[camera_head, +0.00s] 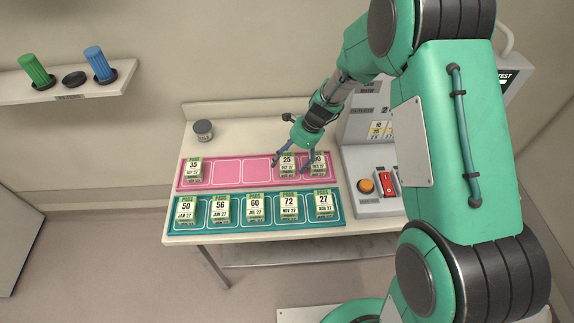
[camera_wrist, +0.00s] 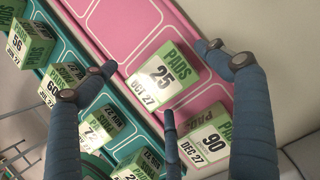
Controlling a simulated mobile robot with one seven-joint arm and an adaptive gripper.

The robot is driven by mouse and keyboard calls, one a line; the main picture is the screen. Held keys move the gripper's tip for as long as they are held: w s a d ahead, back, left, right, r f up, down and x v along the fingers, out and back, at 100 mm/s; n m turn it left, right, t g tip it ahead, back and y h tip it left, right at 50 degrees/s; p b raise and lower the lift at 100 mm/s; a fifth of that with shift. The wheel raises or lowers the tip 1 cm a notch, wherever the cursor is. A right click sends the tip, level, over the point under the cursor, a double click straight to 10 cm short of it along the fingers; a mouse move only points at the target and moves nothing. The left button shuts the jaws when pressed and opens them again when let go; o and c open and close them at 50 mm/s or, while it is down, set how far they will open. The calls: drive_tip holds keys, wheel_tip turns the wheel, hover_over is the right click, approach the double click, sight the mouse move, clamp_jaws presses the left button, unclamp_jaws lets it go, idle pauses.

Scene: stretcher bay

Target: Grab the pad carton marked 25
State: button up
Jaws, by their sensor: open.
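The pad carton marked 25 (camera_head: 286,166) stands in the pink tray, between an empty slot on its left and the carton marked 90 (camera_head: 318,164) on its right. In the wrist view the 25 carton (camera_wrist: 163,78) shows its white and green label clearly. My gripper (camera_head: 292,160) is above the right part of the pink tray, close to the 25 carton. Its fingers (camera_wrist: 150,95) are spread apart around the 25 carton in the wrist view, with nothing held. I cannot tell whether any finger touches the carton.
The pink tray (camera_head: 228,185) also holds a carton marked 35 (camera_head: 193,170). The teal tray (camera_head: 335,213) in front holds several cartons, including 72 (camera_head: 289,205). A machine with a red switch (camera_head: 386,183) stands at the right. A dark-lidded jar (camera_head: 203,130) stands behind.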

sight(288, 161)
drive_tip(key=c, duration=1.5)
drive_tip(key=shift+r, duration=0.15)
wheel_tip(288, 161, up, 10)
drive_tip(key=shift+f+p, duration=0.15)
drive_tip(key=shift+p, duration=0.6)
